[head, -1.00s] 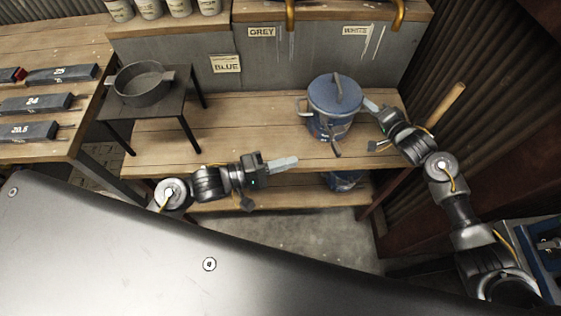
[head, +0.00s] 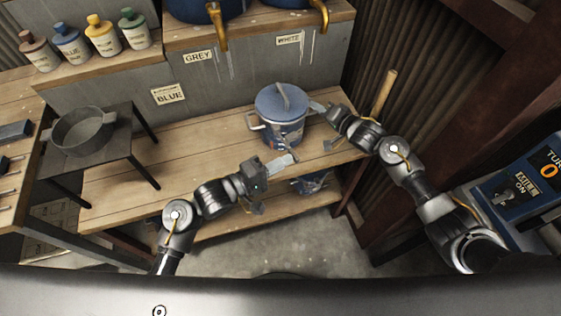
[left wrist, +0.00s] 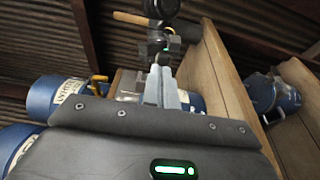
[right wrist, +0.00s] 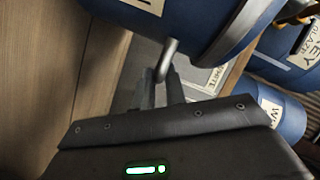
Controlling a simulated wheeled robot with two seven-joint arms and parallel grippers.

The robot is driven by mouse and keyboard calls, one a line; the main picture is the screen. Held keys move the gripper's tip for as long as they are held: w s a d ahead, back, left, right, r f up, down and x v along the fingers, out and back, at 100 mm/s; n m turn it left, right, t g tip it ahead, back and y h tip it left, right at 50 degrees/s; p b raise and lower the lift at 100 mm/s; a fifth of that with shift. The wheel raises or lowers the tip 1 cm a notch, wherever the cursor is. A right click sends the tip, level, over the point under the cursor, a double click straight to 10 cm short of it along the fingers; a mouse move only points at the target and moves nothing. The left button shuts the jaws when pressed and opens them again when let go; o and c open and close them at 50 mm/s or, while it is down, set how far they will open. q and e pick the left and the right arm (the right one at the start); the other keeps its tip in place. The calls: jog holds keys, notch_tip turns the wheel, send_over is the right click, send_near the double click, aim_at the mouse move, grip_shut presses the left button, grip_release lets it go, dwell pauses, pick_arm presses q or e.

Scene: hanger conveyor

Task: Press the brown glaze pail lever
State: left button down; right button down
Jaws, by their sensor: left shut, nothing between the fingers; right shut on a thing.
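A lidded blue pail (head: 283,108) stands on the wooden bench; its label colour is not readable. My right gripper (head: 316,107) is shut on the pail's right side handle. In the right wrist view the fingers (right wrist: 161,90) close at the grey handle (right wrist: 165,62) beside the blue wall. My left gripper (head: 284,162) is shut and empty, in front of the pail's lower front. Its fingers (left wrist: 164,86) are together in the left wrist view. A small dark part shows low on the pail's front, partly hidden; I cannot tell whether it is the lever. No brown label is readable.
Blue pails with brassy spouts (head: 319,15) sit on the upper shelf above grey (head: 198,56) and white (head: 289,39) signs. A dark pan (head: 84,131) stands on a small black table. Several small bottles line the shelf. A blue control box (head: 520,185) is at right.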

aim_at(295, 160)
pick_arm(q)
jog(key=shift+d, duration=0.1)
jog(key=d+t, duration=0.1)
jog(key=w+d+n+y, duration=0.1)
jog(key=d, duration=0.1)
jog(key=shift+w+d+t, duration=0.1)
jog(key=shift+d+t, duration=0.2)
jog(key=shift+t, duration=0.1)
jog(key=shift+x, duration=1.2)
jog(key=w+d, duration=0.1)
jog(key=w, duration=0.2)
jog(key=w+d, duration=0.1)
jog(key=shift+w+d, duration=0.2)
jog(key=shift+d, duration=0.1)
jog(key=s+d, duration=0.1)
jog(key=s, duration=1.3)
jog(key=shift+d, duration=0.4)
